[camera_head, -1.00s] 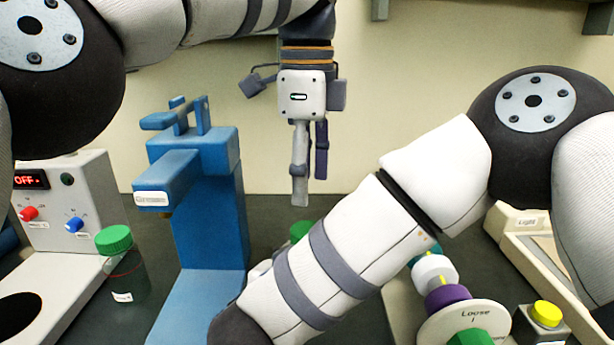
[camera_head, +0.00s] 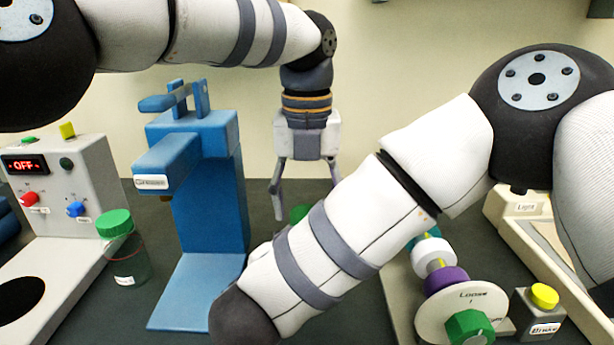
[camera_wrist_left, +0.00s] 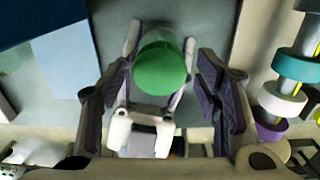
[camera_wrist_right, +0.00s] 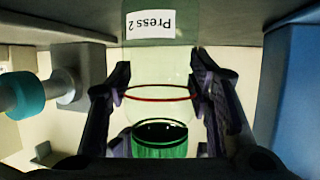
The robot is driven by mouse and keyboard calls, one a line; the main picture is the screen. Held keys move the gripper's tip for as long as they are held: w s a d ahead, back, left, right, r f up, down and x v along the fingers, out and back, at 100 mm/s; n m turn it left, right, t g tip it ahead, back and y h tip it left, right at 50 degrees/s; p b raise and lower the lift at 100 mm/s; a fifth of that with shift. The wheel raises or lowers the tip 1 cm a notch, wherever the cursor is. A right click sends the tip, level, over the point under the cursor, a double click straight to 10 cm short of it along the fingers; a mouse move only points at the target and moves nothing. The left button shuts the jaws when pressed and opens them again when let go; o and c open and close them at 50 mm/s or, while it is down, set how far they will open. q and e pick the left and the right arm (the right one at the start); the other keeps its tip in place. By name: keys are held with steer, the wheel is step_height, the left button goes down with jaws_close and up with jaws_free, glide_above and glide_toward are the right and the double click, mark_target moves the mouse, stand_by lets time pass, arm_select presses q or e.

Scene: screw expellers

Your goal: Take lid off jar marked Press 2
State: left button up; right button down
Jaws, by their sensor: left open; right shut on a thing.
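The clear jar marked Press 2 (camera_wrist_right: 150,62) has a thin red ring and a green lid (camera_wrist_left: 160,70). In the right wrist view the jar stands between the fingers of my right gripper (camera_wrist_right: 160,88), which is shut on its body. The lid is on the jar and shows at the bottom of that view. My left gripper (camera_head: 305,185) is open above the lid, pointing down. In the left wrist view the lid lies between its spread fingers.
A blue press (camera_head: 205,200) stands left of the jar. Another green-lidded jar (camera_head: 122,250) stands beside a grey control box (camera_head: 75,180) marked OFF. At right are a shaft with discs, a Loose knob (camera_head: 468,325), a yellow Brake button (camera_head: 544,296) and a Light panel (camera_head: 520,205).

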arm_select(q)
steer(key=shift+f, duration=0.3)
steer(key=c, duration=1.2)
steer(key=n, duration=0.7)
steer(key=shift+n, duration=0.4)
steer(key=n, duration=0.8)
steer(key=shift+r, duration=0.1)
steer(key=n, duration=1.8)
